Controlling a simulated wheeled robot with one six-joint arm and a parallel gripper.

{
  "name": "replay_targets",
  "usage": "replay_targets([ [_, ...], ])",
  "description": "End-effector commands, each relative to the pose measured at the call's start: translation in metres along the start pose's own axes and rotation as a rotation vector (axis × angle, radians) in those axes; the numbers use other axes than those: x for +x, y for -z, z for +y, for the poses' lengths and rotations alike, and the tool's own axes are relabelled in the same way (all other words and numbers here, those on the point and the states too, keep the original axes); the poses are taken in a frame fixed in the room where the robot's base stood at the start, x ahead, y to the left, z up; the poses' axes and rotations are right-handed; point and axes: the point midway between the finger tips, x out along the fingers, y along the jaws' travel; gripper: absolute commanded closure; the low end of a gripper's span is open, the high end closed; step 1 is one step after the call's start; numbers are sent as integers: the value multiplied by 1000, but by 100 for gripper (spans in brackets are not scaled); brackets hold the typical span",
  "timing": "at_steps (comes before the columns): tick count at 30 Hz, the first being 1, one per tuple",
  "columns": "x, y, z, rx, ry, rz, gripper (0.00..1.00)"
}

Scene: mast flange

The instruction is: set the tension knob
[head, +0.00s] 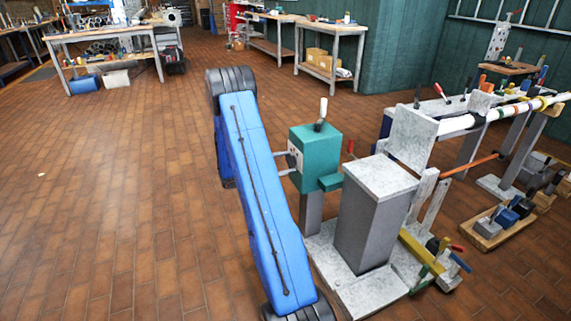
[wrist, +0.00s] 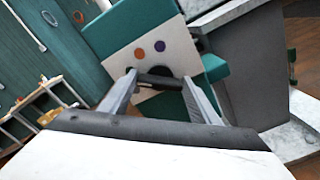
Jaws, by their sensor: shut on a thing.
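My gripper (wrist: 161,82) is shut on a dark knob (wrist: 158,79) on the front of a white panel (wrist: 120,62). The knob lies between the two grey fingers, and its far side is hidden. The panel is fixed to a teal box (wrist: 137,22). A purple dot (wrist: 160,46) and an orange dot (wrist: 139,54) show on the panel above the knob. In the head view the teal box (head: 317,148) stands on a grey post, and my gripper (head: 290,161) meets its left face. The knob is too small to make out there.
A lever with a white grip (head: 322,108) rises from the box top. A grey pedestal (head: 365,225) with a speckled top stands close to the right of the box. A white pole (head: 480,118) on supports lies further right. The tiled floor at left is clear.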

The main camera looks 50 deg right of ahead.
Motion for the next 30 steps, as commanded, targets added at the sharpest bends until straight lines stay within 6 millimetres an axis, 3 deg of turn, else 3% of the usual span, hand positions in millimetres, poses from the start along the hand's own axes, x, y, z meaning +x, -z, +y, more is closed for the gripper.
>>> replay_targets([
  [18, -1, 0, -1, 44, 0, 0, 66],
  [19, -1, 0, -1, 44, 0, 0, 37],
  [21, -1, 0, -1, 44, 0, 0, 25],
  [30, -2, 0, 0, 44, 0, 0, 25],
])
